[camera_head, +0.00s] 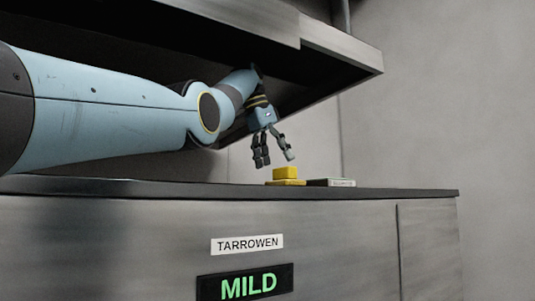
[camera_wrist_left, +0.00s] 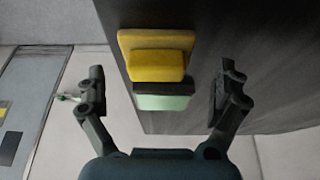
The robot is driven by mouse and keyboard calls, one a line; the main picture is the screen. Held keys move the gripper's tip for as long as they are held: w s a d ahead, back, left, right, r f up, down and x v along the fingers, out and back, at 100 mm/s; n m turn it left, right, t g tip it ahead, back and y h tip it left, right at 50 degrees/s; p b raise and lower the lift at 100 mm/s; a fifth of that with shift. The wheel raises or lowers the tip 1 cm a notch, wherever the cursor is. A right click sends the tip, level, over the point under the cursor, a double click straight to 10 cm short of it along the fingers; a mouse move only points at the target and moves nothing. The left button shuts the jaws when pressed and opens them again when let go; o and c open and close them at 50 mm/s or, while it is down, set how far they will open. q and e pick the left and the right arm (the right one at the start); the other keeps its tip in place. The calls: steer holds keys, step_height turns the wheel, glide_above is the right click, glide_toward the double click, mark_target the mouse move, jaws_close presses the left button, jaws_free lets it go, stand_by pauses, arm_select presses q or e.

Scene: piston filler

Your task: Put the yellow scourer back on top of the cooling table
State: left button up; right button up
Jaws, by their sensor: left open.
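A bright yellow block (camera_head: 285,173) sits on a wider, flatter, darker yellow piece (camera_head: 290,183) on the dark countertop. In the left wrist view the yellow block (camera_wrist_left: 156,67) lies against the wider yellow piece (camera_wrist_left: 157,38). I cannot tell whether the scourer is one of these or both together. My left gripper (camera_head: 275,156) is open and empty, pointing down just above the yellow pieces. In the left wrist view its fingers (camera_wrist_left: 164,85) spread to either side, apart from the block. My right gripper is out of view.
A flat pale green item (camera_head: 331,182) with a dark strip lies close beside the yellow pieces. The grey cabinet (camera_head: 345,230) carries "TARROWEN" and "MILD" labels. A metal hood (camera_head: 335,55) hangs low over my left arm. The countertop (camera_head: 410,192) is bare to the right.

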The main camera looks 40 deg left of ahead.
arm_select(q)
steer(key=p+v, duration=0.1)
steer(key=v, duration=0.5)
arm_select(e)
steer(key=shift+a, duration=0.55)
arm_select(q)
steer(key=shift+f, duration=0.1)
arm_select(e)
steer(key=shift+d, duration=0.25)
